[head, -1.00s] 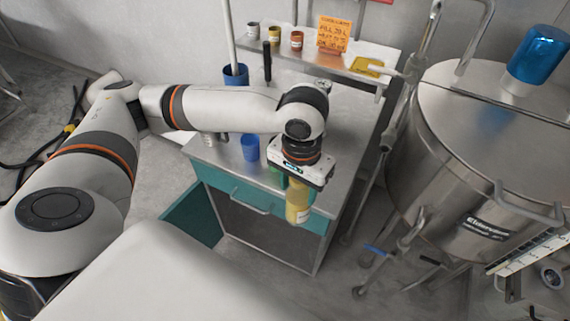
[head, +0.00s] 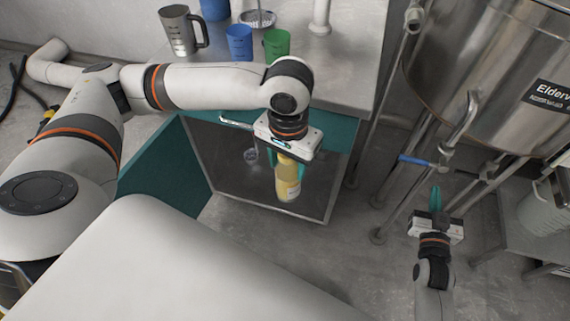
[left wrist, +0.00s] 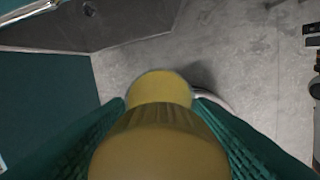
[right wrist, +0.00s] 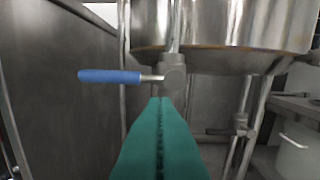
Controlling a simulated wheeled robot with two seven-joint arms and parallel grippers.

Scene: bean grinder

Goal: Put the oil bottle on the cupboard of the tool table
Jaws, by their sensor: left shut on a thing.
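The oil bottle (head: 288,186), yellow with a pale label, hangs roughly upright from my left gripper (head: 289,167), which is shut on it. In the left wrist view the bottle's yellow neck and shoulder (left wrist: 160,135) sit between the teal fingers. The tool table (head: 345,75) has a cupboard (head: 225,150) under its grey top. Its teal door (head: 150,165) stands open to the left. The bottle is in front of the opening and appears apart from the cupboard. My right gripper (head: 436,197) is shut and empty; its fingers meet in the right wrist view (right wrist: 160,125).
A metal jug (head: 180,32), a blue cup (head: 239,42) and a green cup (head: 277,44) stand on the table top. A steel tank (head: 480,60) with a blue-handled valve (head: 415,161) stands at right. A small clear object (head: 251,155) shows inside the cupboard.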

